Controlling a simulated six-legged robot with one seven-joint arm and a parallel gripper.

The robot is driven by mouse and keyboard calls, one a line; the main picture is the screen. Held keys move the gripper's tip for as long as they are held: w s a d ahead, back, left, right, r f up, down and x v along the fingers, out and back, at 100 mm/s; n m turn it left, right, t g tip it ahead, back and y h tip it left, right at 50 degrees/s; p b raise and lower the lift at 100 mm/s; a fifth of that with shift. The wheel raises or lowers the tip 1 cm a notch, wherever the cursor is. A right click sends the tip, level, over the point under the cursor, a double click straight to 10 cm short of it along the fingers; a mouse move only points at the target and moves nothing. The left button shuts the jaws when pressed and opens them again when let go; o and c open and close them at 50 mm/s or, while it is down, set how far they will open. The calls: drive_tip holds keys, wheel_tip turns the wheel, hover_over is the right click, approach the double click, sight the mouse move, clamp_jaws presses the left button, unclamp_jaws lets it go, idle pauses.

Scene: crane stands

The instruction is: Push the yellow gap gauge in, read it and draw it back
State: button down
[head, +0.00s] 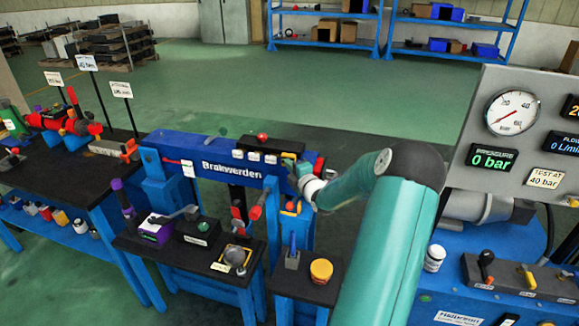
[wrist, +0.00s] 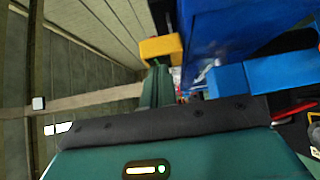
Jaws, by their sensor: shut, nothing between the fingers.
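A yellow block (wrist: 161,48), which looks like the gap gauge, shows in the wrist view beside a large blue body. My gripper (wrist: 158,68) is shut and empty, with its teal fingertips right at the lower edge of this block. I cannot tell whether they touch it. In the head view my gripper (head: 291,164) is at the right end of the blue Brakwerden beam (head: 222,168), and it partly hides that end. A small yellow-orange piece (head: 291,207) shows on the blue post below it; I cannot tell if it is the same part.
Black shelves below the beam carry a purple-and-black box (head: 156,230), a round grey knob (head: 235,256) and a yellow-lidded jar (head: 321,270). Red levers hang under the beam. A gauge panel (head: 520,150) reading 0 bar stands at the right.

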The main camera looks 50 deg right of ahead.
drive_tip(key=shift+w+d+r, duration=0.1)
drive_tip(key=shift+d+r, duration=0.15)
drive_tip(key=shift+d, duration=0.1)
drive_tip(key=shift+a, duration=0.1)
idle(0.4)
